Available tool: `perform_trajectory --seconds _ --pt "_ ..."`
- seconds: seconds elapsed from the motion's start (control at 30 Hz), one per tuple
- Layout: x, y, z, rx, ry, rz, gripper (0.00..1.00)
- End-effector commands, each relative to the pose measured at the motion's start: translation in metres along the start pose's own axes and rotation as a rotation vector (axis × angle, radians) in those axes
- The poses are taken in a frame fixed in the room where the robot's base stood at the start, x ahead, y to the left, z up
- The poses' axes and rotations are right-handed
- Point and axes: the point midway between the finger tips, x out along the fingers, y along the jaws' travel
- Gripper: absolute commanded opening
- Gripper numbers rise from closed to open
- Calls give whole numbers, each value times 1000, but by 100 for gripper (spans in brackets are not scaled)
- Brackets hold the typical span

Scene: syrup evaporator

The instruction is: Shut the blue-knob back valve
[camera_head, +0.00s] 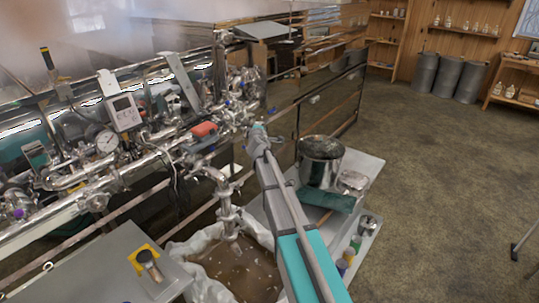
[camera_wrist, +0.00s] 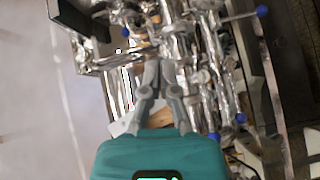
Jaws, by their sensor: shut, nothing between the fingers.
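Several blue knobs sit on the shiny metal pipework (camera_head: 150,150) of the evaporator. In the wrist view, one blue knob (camera_wrist: 262,11) is at the end of a thin lever at the upper right. Two more, a lower blue knob (camera_wrist: 241,118) and another blue knob (camera_wrist: 213,136), are right of the fingers. A small blue knob (camera_wrist: 125,32) is at the upper left. I cannot tell which is the back valve. My gripper (camera_wrist: 157,68) is shut and empty, its tips overlapping the pipework in the view; contact is unclear. In the head view, my arm reaches the pipes and the fingers are not distinguishable.
A dial gauge (camera_head: 107,141), a digital box (camera_head: 122,112) and a red-handled part (camera_head: 204,130) crowd the pipes. A steel pot (camera_head: 321,163) stands right of my arm. A lined bin (camera_head: 205,290) of brown liquid is below. Open floor (camera_head: 430,180) lies right.

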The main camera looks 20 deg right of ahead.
Motion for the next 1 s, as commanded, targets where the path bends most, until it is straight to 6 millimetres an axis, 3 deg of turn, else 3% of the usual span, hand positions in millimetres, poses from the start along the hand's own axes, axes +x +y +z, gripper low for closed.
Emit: perform_trajectory --seconds 0.6,1.0 --pt "-64 -43 46 275 -251 -156 0" --pt "-91 -64 59 381 -350 -232 0"
